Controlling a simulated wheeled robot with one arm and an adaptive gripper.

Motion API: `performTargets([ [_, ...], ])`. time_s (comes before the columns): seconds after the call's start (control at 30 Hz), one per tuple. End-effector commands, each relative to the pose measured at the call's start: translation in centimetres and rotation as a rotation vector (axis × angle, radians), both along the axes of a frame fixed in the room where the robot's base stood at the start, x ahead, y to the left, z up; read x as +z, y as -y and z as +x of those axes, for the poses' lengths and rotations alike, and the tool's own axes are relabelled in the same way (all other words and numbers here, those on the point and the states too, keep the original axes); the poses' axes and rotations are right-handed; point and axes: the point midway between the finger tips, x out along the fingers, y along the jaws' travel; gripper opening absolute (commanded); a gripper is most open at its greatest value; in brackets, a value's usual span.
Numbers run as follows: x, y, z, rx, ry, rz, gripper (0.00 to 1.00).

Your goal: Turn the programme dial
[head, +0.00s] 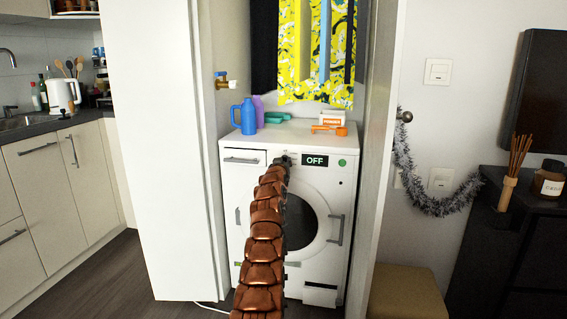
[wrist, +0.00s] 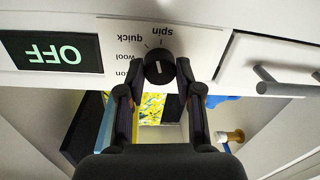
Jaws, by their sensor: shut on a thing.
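The programme dial (wrist: 158,68) is a round black knob with a white pointer line on the washer's front panel, with labels such as "quick", "spin" and "wool" around it in the wrist view. The display (wrist: 52,52) beside it reads OFF; it also shows in the head view (head: 315,160). My gripper (wrist: 159,84) has one finger on each side of the dial and is shut on it. In the head view my arm covers most of the dial, and my gripper (head: 283,160) is small at the panel. The white washer (head: 318,184) stands in the wardrobe.
The drawer handle (wrist: 285,84) sticks out near the dial in the wrist view. A blue bottle (head: 245,117) and an orange scoop (head: 328,129) stand on the washer top. Wardrobe doors flank the washer, the white left one (head: 160,150) close by.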

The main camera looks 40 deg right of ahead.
Motion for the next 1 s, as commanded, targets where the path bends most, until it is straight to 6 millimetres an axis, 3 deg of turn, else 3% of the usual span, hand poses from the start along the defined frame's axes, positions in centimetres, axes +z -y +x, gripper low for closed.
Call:
performTargets([
  [0.4,-0.09,-0.1,0.12,0.001,0.207,0.144,0.0],
  [1.0,-0.19,-0.13,0.16,0.001,0.258,0.182,0.0],
])
